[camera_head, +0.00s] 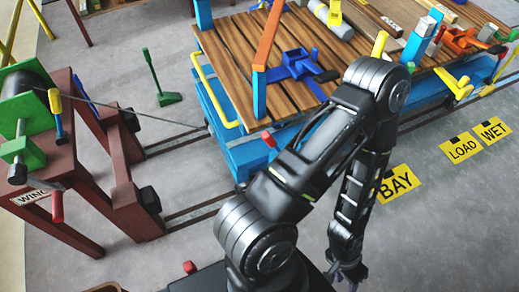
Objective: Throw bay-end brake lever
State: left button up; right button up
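No lever in the camera_head view is labelled as the bay-end brake lever, so I cannot tell which it is. A red-tipped lever (268,139) stands at the cart's near left side, close to my arm. A green lever (152,72) stands upright on the floor behind the rails. A yellow lever (380,45) shows beyond my elbow. The blue cart (213,98) has a plank deck. My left arm rises from the bottom, bends over the cart's near edge and hangs down. My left gripper (350,276) is partly cut off at the bottom edge; its opening is unclear. My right gripper is out of view.
A dark red winch stand (88,185) with a green drum side is at left, its cable running to the cart. Blue clamps (298,66) and pipes lie on the deck. A yellow BAY sign (398,184) lies on the floor. Floor at lower right is clear.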

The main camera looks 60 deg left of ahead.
aim_at(266, 135)
jog(key=u, duration=2)
